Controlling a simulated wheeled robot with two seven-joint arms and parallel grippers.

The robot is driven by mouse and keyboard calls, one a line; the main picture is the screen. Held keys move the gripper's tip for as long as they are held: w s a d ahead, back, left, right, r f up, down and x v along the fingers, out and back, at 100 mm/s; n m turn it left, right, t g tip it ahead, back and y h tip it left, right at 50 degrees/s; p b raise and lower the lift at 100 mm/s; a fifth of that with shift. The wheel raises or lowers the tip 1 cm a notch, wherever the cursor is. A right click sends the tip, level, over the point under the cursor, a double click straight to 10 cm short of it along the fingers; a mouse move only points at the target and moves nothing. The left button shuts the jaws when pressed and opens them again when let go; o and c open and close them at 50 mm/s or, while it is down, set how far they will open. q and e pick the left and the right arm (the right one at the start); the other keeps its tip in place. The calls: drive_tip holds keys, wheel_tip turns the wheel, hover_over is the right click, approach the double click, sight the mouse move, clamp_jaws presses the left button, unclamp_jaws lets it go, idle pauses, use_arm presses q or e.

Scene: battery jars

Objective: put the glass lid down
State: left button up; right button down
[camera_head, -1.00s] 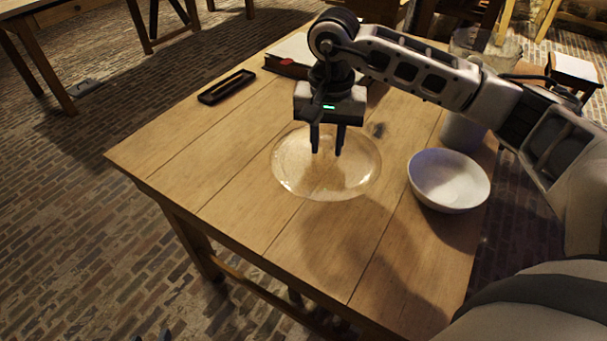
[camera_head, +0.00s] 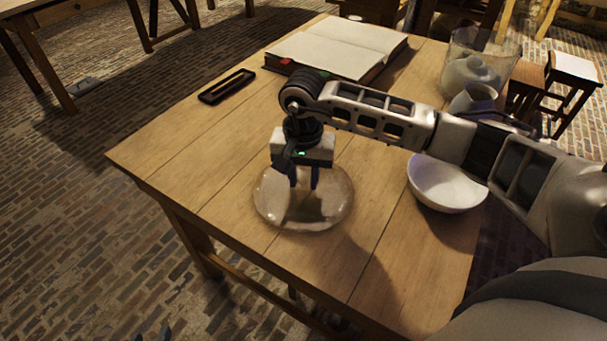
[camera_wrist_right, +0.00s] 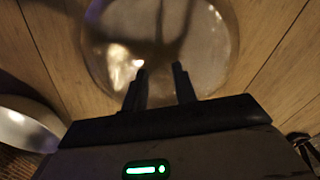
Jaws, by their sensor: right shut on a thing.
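The glass lid (camera_head: 335,205) is a clear, round, shallow disc over the near left part of the wooden table (camera_head: 215,165). My right gripper (camera_head: 303,186) points down at its middle and is shut on it. In the right wrist view the lid (camera_wrist_right: 205,50) spreads out beyond the two dark fingers (camera_wrist_right: 160,80). The part between the fingertips is hard to see through the glass. I cannot tell whether the rim touches the wood. Small dark tips, perhaps my left gripper (camera_head: 155,335), show at the bottom edge; their opening is unclear.
A white bowl (camera_head: 440,188) stands right of the lid, partly behind my right arm. An open book (camera_head: 345,45) and a dark narrow tray (camera_head: 228,86) lie farther back. A glass jar (camera_head: 480,50) and a pale jug (camera_head: 475,97) stand at the back right. The table's front left edge is close.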

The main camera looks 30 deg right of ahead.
sight(303, 176)
drive_tip(key=c, duration=1.1)
unclamp_jaws()
drive_tip(key=shift+f, duration=0.1)
wheel_tip(303, 176, up, 12)
drive_tip(key=shift+r, duration=0.2)
